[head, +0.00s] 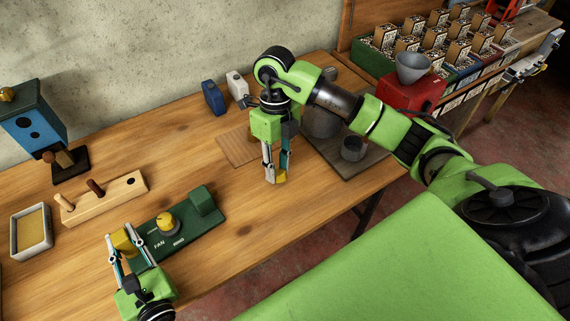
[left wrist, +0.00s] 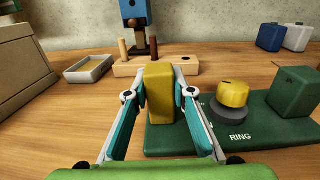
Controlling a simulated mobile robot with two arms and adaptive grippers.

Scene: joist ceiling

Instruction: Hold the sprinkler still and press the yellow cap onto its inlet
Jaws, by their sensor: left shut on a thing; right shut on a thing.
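The sprinkler appears to be the long green base (head: 186,236) lettered FAN, with a yellow knob (head: 166,222) on a dark disc and a green block (head: 203,200) at its right end. My left gripper (head: 126,243) is shut on an upright yellow block (left wrist: 159,92) at the base's left end; its fingers clasp both sides. My right gripper (head: 276,172) points down, to the right of the sprinkler and apart from it. It is shut on a small yellow piece (head: 279,179), apparently the cap, near the tabletop. I cannot make out an inlet opening.
A wooden peg block (head: 108,196), a shallow tray (head: 31,232) and a blue box on a stand (head: 36,118) are at the left. Blue (head: 213,98) and white (head: 237,86) bottles stand behind my right gripper. The wood (head: 240,212) between sprinkler and right gripper is clear.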

